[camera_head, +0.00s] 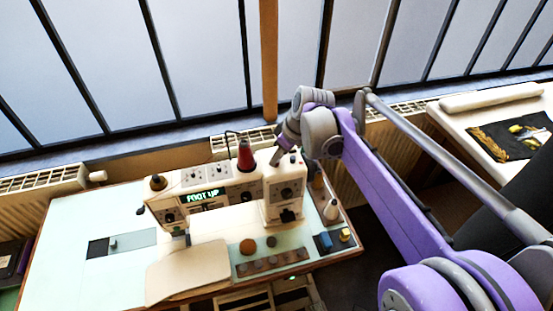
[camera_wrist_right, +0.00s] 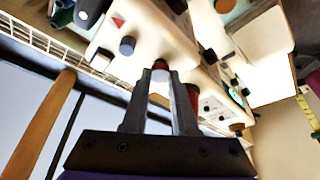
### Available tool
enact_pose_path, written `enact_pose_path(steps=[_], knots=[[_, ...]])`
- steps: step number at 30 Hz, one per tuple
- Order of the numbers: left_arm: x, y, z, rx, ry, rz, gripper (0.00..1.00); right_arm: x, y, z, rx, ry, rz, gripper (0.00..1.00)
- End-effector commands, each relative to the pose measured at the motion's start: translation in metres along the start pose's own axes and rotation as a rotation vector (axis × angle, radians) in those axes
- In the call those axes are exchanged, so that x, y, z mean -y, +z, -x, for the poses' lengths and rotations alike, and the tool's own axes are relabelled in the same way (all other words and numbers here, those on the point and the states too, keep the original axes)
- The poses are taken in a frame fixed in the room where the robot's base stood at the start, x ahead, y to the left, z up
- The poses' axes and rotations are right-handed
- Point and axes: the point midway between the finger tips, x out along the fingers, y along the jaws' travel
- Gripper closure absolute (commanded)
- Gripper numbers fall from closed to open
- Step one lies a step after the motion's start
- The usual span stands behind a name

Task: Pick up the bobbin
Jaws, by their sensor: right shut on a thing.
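A white sewing machine (camera_head: 225,190) with a lit display reading "FOOT UP" stands on the pale table. My right gripper (camera_head: 277,157) reaches down to the top of the machine's right end. In the right wrist view, my right gripper (camera_wrist_right: 161,70) has its two fingers close together over the machine's top. My left gripper is not in view.
A red thread cone (camera_head: 245,156) stands on the machine just left of my right gripper. Small spools and a cone (camera_head: 332,210) stand to the right of the machine. A radiator (camera_head: 40,180) and windows are behind. The table's left part (camera_head: 80,220) is mostly clear.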

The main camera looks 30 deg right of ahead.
Motion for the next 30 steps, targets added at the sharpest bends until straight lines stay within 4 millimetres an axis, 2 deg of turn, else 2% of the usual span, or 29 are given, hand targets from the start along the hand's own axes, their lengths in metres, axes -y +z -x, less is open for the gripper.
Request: enact_pose_path(steps=[5,12,18,22,30], knots=[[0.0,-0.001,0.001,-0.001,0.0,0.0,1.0,0.0,-0.005,0.012,0.0,0.0,0.0,1.0],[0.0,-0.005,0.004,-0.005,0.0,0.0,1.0,-0.001,-0.024,0.057,-0.001,0.0,0.0,1.0],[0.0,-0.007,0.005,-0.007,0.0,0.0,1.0,-0.001,-0.035,0.085,0.0,0.0,0.0,1.0],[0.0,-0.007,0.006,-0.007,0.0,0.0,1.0,-0.001,-0.038,0.092,0.0,0.0,0.0,1.0],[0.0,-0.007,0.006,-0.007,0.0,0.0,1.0,-0.001,-0.038,0.092,0.0,0.0,0.0,1.0]])
